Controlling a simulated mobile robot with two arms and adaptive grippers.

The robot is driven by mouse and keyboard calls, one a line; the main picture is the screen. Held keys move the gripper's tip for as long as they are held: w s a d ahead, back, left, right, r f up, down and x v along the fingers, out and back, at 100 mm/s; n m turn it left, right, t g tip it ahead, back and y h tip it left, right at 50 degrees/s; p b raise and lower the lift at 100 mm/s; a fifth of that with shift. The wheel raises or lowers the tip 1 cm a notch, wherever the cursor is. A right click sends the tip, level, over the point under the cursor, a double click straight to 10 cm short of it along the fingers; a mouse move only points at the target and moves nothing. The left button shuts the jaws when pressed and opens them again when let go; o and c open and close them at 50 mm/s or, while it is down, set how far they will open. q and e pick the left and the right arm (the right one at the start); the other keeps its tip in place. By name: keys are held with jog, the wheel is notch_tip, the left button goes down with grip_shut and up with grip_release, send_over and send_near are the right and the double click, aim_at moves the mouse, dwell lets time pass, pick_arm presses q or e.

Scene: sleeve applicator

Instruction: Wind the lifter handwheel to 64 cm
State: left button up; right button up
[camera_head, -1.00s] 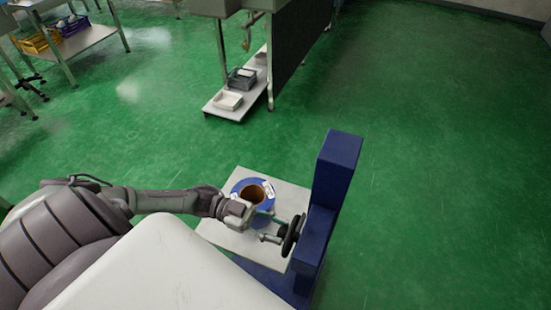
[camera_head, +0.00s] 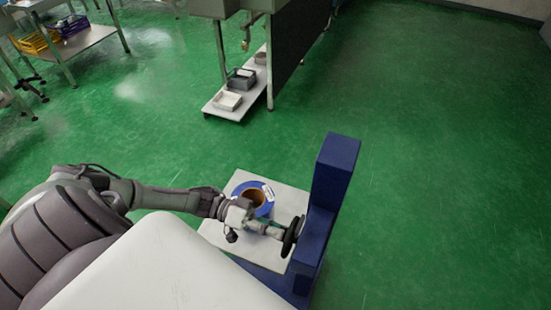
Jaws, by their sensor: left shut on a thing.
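The lifter is a blue column (camera_head: 334,180) with a pale platform (camera_head: 218,236) on its left side. A black handwheel (camera_head: 293,236) is mounted on the column's left face, seen nearly edge-on. My left gripper (camera_head: 268,230) reaches across the platform from the left and is shut at the handwheel, on what appears to be its handle. The fingers and handle are small and overlap, so the exact grip is hard to see. No height scale is readable. My right gripper is not in view.
A blue roll with a brown core (camera_head: 253,196) rests on the platform, just behind my left gripper. A steel bench with a low shelf (camera_head: 223,112) holding trays stands behind. Another table (camera_head: 85,42) is at upper left. Green floor is clear at right.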

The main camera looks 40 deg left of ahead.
pick_arm(q)
jog(key=shift+f+n+p, duration=0.2)
jog(key=shift+n+p, duration=1.5)
jog(key=shift+n, duration=9.7)
jog(key=o, duration=1.1)
jog(key=shift+s+n, duration=0.1)
jog(key=shift+n, duration=0.2)
jog(key=shift+o, duration=0.2)
